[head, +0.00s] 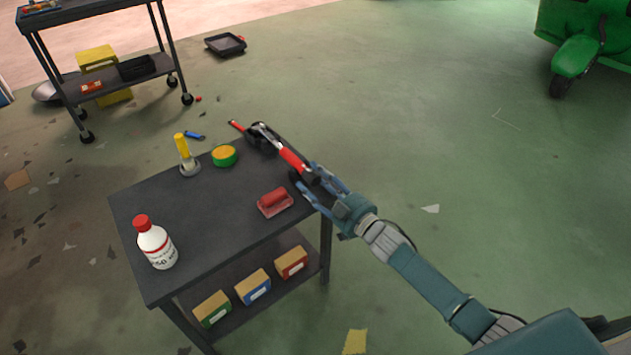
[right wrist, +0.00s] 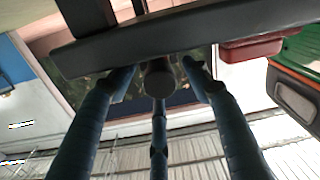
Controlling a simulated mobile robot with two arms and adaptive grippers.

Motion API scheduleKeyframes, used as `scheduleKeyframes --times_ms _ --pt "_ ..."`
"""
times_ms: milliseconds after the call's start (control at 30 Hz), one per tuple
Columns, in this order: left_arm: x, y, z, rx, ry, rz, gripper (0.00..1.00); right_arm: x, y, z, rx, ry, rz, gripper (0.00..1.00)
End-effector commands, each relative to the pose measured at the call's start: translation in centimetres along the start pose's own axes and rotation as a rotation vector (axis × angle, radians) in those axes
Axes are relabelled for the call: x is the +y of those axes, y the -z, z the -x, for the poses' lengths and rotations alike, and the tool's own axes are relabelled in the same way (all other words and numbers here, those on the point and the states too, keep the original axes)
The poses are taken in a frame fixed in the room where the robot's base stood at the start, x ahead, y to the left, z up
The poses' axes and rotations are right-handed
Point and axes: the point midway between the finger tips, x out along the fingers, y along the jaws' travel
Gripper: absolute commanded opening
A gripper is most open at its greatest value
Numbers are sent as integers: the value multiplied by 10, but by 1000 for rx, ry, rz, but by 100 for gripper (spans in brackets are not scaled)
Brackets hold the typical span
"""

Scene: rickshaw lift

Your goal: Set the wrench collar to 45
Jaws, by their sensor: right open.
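The wrench (head: 293,159) has a red handle and dark ends and lies along the far right edge of the dark table top. My right gripper (head: 315,181) is at the near end of the wrench, with its fingers apart on either side of that dark end. In the right wrist view my right gripper's fingers (right wrist: 158,85) are spread around a round dark end (right wrist: 158,77). Whether they touch it I cannot tell. The collar's scale cannot be read. My left gripper is not in view.
On the table (head: 190,222) stand a white bottle with red cap (head: 155,243), a yellow-handled tool (head: 185,155), a green-and-yellow round tin (head: 224,156) and a red block-like item (head: 274,203). Boxes (head: 253,286) sit on the lower shelf.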

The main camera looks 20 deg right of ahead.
Motion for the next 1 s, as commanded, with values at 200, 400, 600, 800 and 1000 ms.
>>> scheduleKeyframes --times_ms 200,400,600,800,1000 --pt "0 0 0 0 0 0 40 0 0 0 -1 0 0 39" --pt "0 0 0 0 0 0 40 0 0 0 0 0 0 4" --pt "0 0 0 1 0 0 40 0 0 0 0 0 10 3" --pt "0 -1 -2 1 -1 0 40 0 0 0 -1 0 72 3" --pt "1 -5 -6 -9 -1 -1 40 0 1 0 -4 -1 208 3"
